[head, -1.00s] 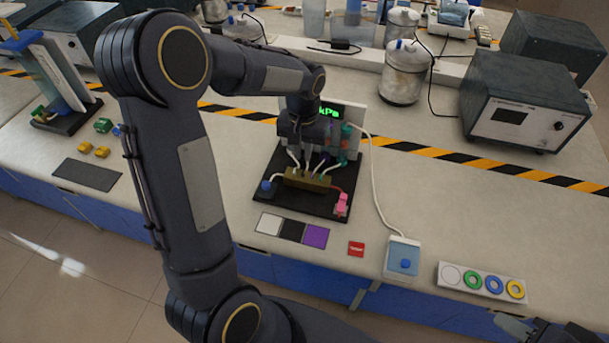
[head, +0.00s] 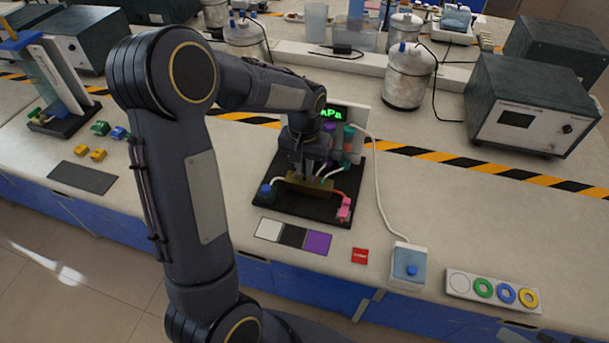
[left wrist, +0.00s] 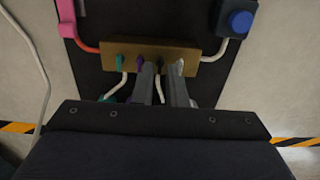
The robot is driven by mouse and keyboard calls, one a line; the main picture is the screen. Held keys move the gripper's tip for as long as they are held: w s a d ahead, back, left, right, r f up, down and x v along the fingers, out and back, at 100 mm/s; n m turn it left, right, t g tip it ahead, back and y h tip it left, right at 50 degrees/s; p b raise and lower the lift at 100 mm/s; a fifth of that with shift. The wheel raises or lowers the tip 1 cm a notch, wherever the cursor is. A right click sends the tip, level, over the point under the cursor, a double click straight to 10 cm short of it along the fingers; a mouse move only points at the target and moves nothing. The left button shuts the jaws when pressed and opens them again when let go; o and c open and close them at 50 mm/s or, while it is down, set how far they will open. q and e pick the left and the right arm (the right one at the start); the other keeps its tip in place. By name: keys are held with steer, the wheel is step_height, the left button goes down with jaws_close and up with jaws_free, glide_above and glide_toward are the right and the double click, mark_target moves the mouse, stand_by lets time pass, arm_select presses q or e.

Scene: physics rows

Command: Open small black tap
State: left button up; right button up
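A brass manifold (head: 308,184) with a row of small taps sits on a black board (head: 289,205); it also shows in the left wrist view (left wrist: 110,48). There, a green tap (left wrist: 120,62) and a purple tap (left wrist: 139,62) stand left of my left gripper's fingers. In the head view the arm hides most taps. Part of my right gripper seems to show at the bottom right edge.
A pink clip (head: 344,208) and a blue knob (head: 266,190) flank the manifold. White, black and purple squares (head: 318,243) lie in front. A blue-button box (head: 408,267) and a ring strip (head: 494,291) lie right.

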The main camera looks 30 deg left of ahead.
arm_select(q)
steer(key=shift+f+b, duration=0.65)
steer(key=shift+f, duration=0.35)
steer(key=shift+r+p, duration=0.3)
steer(key=shift+r, duration=0.05)
stand_by(0.3)
jaws_close()
steer(key=n, duration=0.3)
steer(key=shift+n, duration=0.3)
steer(key=n, duration=0.3)
